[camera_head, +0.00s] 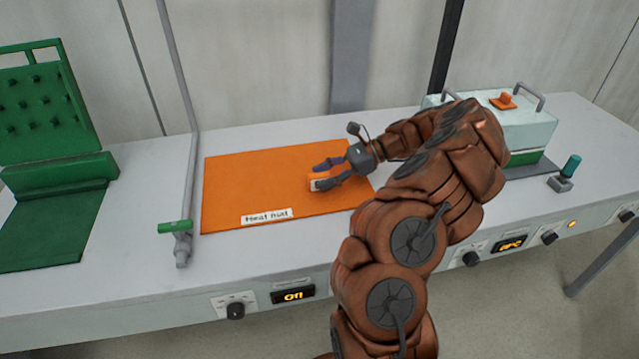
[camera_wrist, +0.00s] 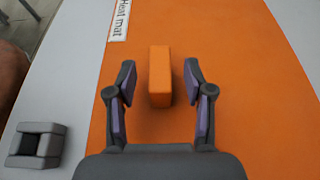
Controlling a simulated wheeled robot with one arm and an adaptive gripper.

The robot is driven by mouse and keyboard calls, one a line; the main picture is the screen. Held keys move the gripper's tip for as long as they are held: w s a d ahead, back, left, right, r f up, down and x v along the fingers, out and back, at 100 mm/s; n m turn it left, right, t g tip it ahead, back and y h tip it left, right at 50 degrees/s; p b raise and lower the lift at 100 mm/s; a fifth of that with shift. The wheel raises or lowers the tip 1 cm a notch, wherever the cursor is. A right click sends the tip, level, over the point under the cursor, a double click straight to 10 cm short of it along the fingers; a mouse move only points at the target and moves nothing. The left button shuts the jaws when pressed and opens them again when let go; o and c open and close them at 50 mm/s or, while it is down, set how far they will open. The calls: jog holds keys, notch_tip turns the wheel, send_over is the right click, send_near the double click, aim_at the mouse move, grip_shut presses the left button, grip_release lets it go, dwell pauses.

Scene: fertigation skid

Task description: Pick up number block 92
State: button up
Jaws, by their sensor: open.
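A small orange block (camera_wrist: 160,77) stands on the orange heat mat (camera_wrist: 235,60). The wrist view shows it between the two fingers of my gripper (camera_wrist: 159,82), with a gap on each side. In the head view the block (camera_head: 314,184) is partly hidden by my gripper (camera_head: 321,176) and shows a pale face. No number is readable on it, so I cannot tell whether it is 92. My gripper is open and empty, low over the mat (camera_head: 250,180).
A green pegboard rack (camera_head: 60,170) and a grey pipe with a green-handled valve (camera_head: 175,227) stand left. A pale box with handles (camera_head: 530,125) and a lever (camera_head: 565,175) are right. A grey socketed block (camera_wrist: 36,145) sits beside the mat. The mat's left side is clear.

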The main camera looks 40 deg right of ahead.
aim_at(308, 184)
jog(key=b+x, duration=0.1)
jog(key=x, duration=0.3)
jog(key=shift+f, duration=0.1)
jog(key=shift+c, duration=0.3)
grip_shut()
